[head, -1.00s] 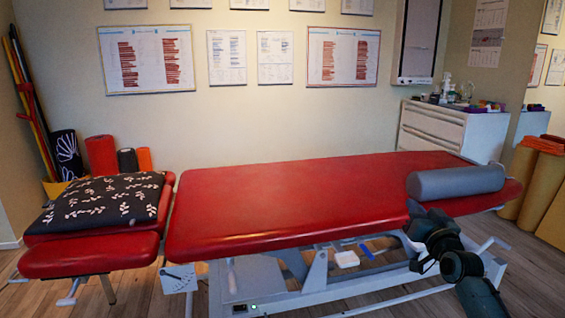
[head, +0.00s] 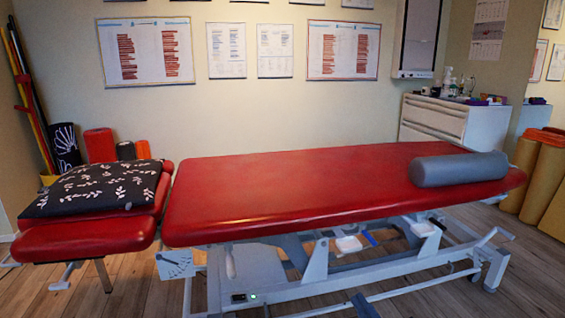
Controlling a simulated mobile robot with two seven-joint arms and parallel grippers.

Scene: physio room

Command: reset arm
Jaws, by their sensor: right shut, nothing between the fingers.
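Only a small dark tip of my right gripper (head: 365,306) shows at the bottom edge of the head view, in front of the treatment table's frame. It is shut and holds nothing; the rest of that arm is out of view. My left gripper is not in view. The red treatment table (head: 300,195) stands across the view, and the gripper is below its top and apart from the things on it.
A grey bolster (head: 458,169) lies on the table's right end. A black patterned pillow (head: 90,190) lies on the left section. A white drawer cabinet (head: 435,119) stands behind at right. Yellow rolls (head: 545,185) stand at far right. Bare floor shows at lower left.

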